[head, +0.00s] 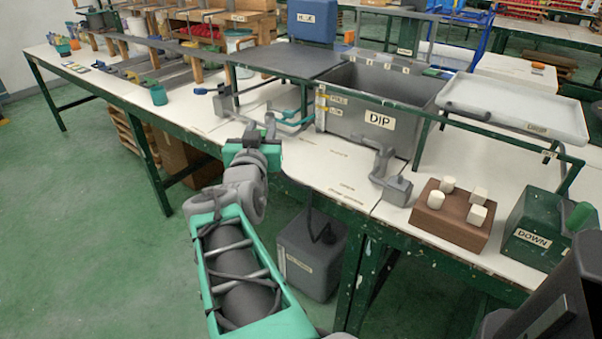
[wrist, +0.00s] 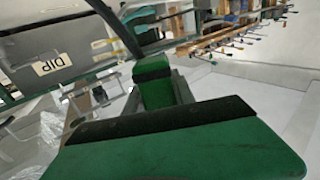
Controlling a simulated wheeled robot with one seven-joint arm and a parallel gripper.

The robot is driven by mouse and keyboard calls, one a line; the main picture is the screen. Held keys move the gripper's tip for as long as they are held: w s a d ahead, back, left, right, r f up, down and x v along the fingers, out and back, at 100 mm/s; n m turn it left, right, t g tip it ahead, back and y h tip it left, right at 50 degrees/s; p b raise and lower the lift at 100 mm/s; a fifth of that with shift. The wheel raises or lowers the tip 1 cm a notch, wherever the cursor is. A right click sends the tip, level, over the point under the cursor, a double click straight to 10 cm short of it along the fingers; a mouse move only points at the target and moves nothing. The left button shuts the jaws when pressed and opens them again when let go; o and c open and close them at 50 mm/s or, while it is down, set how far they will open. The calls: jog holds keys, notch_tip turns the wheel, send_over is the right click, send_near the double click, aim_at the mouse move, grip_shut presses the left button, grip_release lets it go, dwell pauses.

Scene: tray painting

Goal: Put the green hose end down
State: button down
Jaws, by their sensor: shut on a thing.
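My gripper (head: 268,127) reaches over the front edge of the white bench, left of the grey DIP tank (head: 372,138). In the wrist view my gripper's grey fingers (wrist: 158,92) are shut on a green block with a black band, which I take as the green hose end (wrist: 153,92). In the head view I cannot make it out apart from my gripper. A dark hose (head: 308,203) hangs from the bench edge to a grey canister (head: 308,262) below. The tank also shows in the wrist view (wrist: 50,65).
A teal cup (head: 158,95) stands at left.

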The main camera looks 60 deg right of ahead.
jog(key=s+d+r+m+g+h, duration=0.1)
jog(key=s+d+m+g, duration=0.15)
jog(key=s, duration=0.45)
jog(key=shift+g, duration=0.45)
jog(key=w+d+f+b, duration=0.1)
jog(key=d+f, duration=0.2)
jog(key=d, duration=0.1)
jog(key=w+d+f+b, duration=0.1)
jog(key=d+f, duration=0.2)
jog(key=d, duration=0.1)
jog(key=w+d+f+b, duration=0.1)
jog(key=d+f+b, duration=0.1)
jog(key=d, duration=0.3)
jog(key=shift+w+f, duration=0.2)
jog(key=shift+f, duration=0.2)
jog(key=shift+w+d+f, duration=0.1)
jog(key=shift+d+f, duration=0.15)
jog(key=shift+w+d+f+b, duration=0.15)
jog(key=shift+f+b, duration=0.4)
jog(key=shift+f, duration=1.2)
jog(key=shift+f, duration=0.2)
jog(key=c, duration=1.1)
grip_release()
jog(key=shift+o, duration=0.2)
